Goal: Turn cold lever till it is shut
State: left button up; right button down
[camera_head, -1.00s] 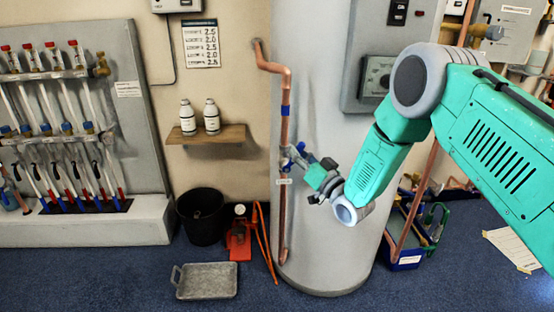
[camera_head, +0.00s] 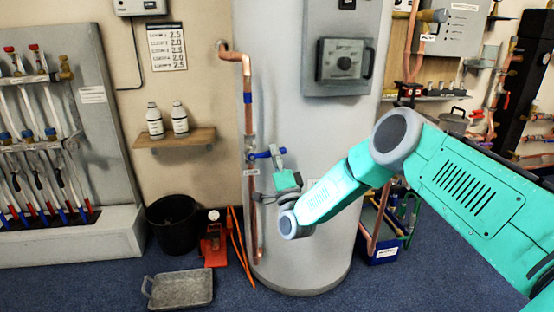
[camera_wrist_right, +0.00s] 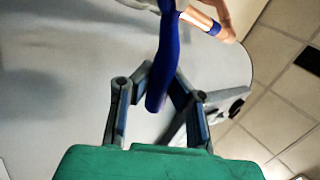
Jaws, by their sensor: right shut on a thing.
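The blue cold lever (camera_head: 262,155) sits on the upright copper pipe (camera_head: 249,120) in front of the pale cylinder. In the head view it points right from the pipe, roughly level. My right gripper (camera_head: 276,153) reaches it from the right and below and is shut on its outer part. In the right wrist view the blue lever (camera_wrist_right: 162,70) runs down between the two fingers of my right gripper (camera_wrist_right: 162,82), its end hanging towards the green palm. The fingers hide part of the lever in the head view. My left gripper is in neither view.
The pale cylinder (camera_head: 310,265) stands close behind the lever. A shelf with two white bottles (camera_head: 175,139), a black bucket (camera_head: 174,225), a grey tray (camera_head: 181,290) and a blue crate (camera_head: 383,246) are around it. The air left of the pipe is clear.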

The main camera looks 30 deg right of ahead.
jog(key=shift+s+d+f+m+h+p, duration=0.15)
jog(key=shift+f+m+h, duration=0.15)
jog(key=shift+m+h, duration=0.3)
jog(key=shift+w+a+f+m+h+p, duration=0.15)
jog(key=shift+f+m+h, duration=0.15)
jog(key=shift+m+h, duration=0.25)
jog(key=shift+s+d+f+m+g+h+p, duration=0.1)
jog(key=shift+f+m+g+h+p, duration=0.1)
jog(key=shift+m+h, duration=0.35)
jog(key=shift+d+f+m+g+h+p, duration=0.1)
jog(key=shift+f+m+g+h+p, duration=0.15)
jog(key=shift+m, duration=0.45)
jog(key=shift+h, duration=0.25)
jog(key=shift+a+f+m, duration=0.1)
jog(key=shift+f+m, duration=0.05)
jog(key=shift+m, duration=0.25)
jog(key=c, duration=1.6)
grip_release()
jog(key=shift+o, duration=0.7)
